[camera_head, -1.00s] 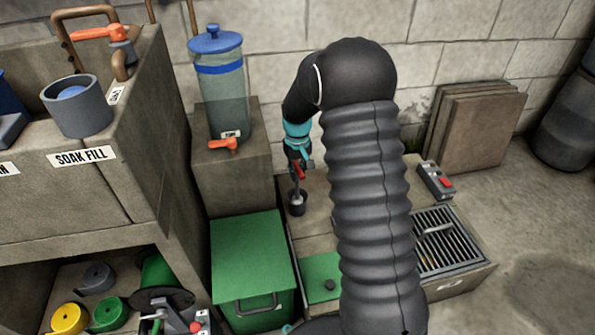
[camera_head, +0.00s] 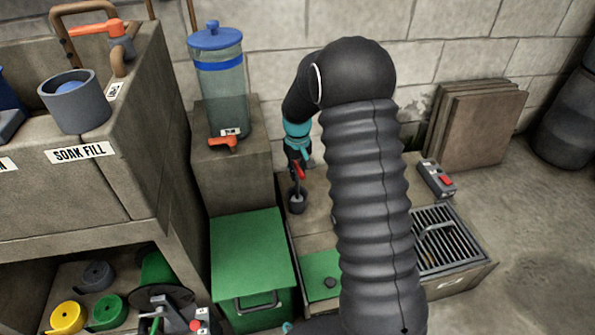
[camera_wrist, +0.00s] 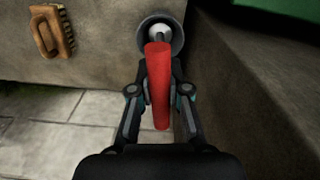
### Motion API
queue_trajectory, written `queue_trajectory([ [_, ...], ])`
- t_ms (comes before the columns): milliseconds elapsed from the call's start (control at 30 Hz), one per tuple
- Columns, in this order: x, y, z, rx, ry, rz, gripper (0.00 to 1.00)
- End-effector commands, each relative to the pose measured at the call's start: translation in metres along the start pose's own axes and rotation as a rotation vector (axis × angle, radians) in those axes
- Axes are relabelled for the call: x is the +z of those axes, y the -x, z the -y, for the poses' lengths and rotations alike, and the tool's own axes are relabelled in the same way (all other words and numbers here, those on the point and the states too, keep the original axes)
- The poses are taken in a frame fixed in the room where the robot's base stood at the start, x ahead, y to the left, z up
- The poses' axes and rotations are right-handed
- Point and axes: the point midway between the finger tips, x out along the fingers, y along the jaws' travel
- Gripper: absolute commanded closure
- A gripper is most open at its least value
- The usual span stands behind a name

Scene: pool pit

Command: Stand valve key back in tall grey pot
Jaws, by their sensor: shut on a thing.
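The valve key (camera_head: 299,172) has a red handle and a thin dark shaft, and it hangs roughly upright. My gripper (camera_head: 300,162) is shut on its red handle, which also shows between the fingers in the wrist view (camera_wrist: 158,85). The tall grey pot (camera_head: 297,203) stands on the low ledge below the gripper. In the wrist view the pot's round mouth (camera_wrist: 146,42) lies beyond the handle's far end. The shaft lines up with the mouth. How far it reaches inside is hidden by the handle.
A brown brush (camera_wrist: 52,32) lies left of the pot in the wrist view. A green bin (camera_head: 250,255) and a blue-lidded water dispenser (camera_head: 218,85) stand left of the arm. A floor grate (camera_head: 448,240) and a switch box (camera_head: 436,180) are to the right.

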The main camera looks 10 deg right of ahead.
Motion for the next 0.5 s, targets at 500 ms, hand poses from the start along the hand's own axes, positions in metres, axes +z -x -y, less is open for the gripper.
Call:
queue_trajectory([
  [500, -0.0002, -0.0070, 0.0000, 0.000, 0.000, 0.000, 1.00],
])
